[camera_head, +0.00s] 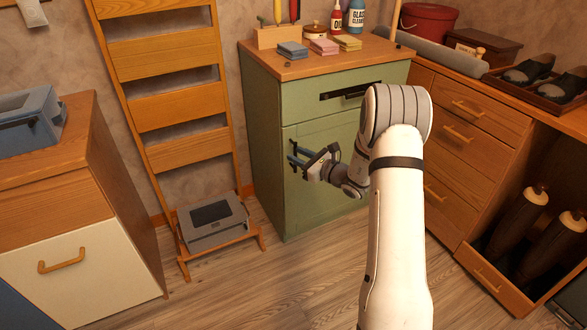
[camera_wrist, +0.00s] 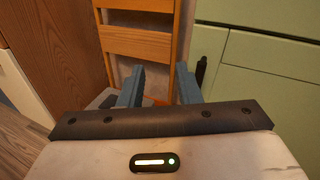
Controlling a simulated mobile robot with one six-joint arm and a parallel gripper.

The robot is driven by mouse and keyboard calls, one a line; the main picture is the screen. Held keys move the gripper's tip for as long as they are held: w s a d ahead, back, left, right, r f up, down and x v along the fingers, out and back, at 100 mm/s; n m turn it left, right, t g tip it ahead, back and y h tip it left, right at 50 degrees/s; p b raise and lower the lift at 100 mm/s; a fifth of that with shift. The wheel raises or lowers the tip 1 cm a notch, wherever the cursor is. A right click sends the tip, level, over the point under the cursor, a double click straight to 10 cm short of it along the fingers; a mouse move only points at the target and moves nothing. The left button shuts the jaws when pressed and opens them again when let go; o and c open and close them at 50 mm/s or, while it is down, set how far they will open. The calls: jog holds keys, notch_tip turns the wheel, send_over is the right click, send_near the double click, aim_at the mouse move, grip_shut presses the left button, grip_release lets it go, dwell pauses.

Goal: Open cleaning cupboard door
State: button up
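The green cupboard (camera_head: 262,150) stands against the wall, with cleaning bottles on top. Its front has a drawer with a dark bar handle (camera_head: 350,90) above a green door (camera_head: 318,200). Both look closed. My gripper (camera_head: 297,154) is in front of the door's upper left part, and my arm hides part of the front. In the wrist view my gripper (camera_wrist: 160,75) is open, with two blue fingers apart and nothing between them. A dark handle (camera_wrist: 201,71) on the green cupboard (camera_wrist: 270,55) shows just right of the right finger, outside the gap. I cannot tell if they touch.
A wooden ladder rack (camera_head: 180,115) with a grey box (camera_head: 213,222) at its foot stands left of the cupboard. A wooden drawer unit (camera_head: 465,115) is close on the right. A cream-fronted cabinet (camera_head: 85,270) is at the left. Floor before the cupboard is clear.

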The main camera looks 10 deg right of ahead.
jog(key=w+d+f+m+t+h+b, duration=0.1)
jog(key=w+d+f+m+t+h, duration=0.1)
jog(key=w+d+f+m, duration=0.3)
jog(key=n+b, duration=0.2)
send_over(295, 168)
jog(key=shift+w+d+f, duration=0.1)
jog(key=shift+w+f, duration=0.2)
jog(key=shift+w, duration=0.05)
jog(key=shift+c, duration=0.3)
grip_shut()
